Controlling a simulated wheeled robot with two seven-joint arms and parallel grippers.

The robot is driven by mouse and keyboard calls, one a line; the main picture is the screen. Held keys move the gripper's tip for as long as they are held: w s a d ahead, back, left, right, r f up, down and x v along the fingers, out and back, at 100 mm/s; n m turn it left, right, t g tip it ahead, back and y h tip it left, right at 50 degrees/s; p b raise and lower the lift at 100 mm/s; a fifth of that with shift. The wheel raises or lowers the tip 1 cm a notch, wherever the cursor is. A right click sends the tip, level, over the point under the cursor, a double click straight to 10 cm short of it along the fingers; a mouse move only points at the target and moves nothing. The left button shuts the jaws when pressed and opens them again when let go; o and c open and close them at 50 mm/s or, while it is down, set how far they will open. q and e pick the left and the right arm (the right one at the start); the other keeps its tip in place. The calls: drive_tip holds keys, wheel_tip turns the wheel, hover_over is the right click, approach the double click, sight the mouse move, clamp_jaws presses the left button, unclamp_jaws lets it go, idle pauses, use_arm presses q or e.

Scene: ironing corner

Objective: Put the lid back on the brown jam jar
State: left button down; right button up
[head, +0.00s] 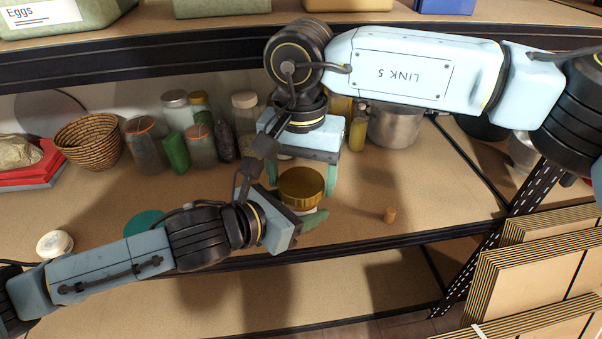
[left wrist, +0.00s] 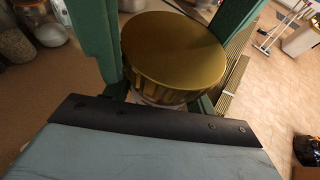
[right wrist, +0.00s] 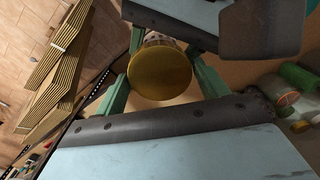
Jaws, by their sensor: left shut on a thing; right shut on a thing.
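The gold-brown lid (head: 303,186) is over the mouth of the jam jar, which is mostly hidden beneath it. A pale strip of the jar (head: 309,209) shows under the lid. My right gripper (head: 301,180) comes down from above, shut on the lid, with a green finger at each side. My left gripper (head: 312,214) comes in from the left, low down, shut on the jar. In the left wrist view the lid (left wrist: 173,50) sits level above the jar between green fingers. In the right wrist view the lid (right wrist: 160,73) looks round and flat. Whether it is fully seated, I cannot tell.
Several jars, a woven basket (head: 87,142) and a metal pot (head: 394,125) stand behind. A white-lidded jar (head: 55,244) and a teal round thing (head: 146,222) are by my left arm. An upper shelf edge (head: 150,65) runs above.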

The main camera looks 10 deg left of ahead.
drive_tip(key=m, duration=1.2)
drive_tip(key=shift+m, duration=0.4)
drive_tip(key=o, duration=1.1)
drive_tip(key=shift+c, duration=0.2)
drive_tip(key=shift+r, duration=2.25)
drive_tip(key=shift+c, duration=0.3)
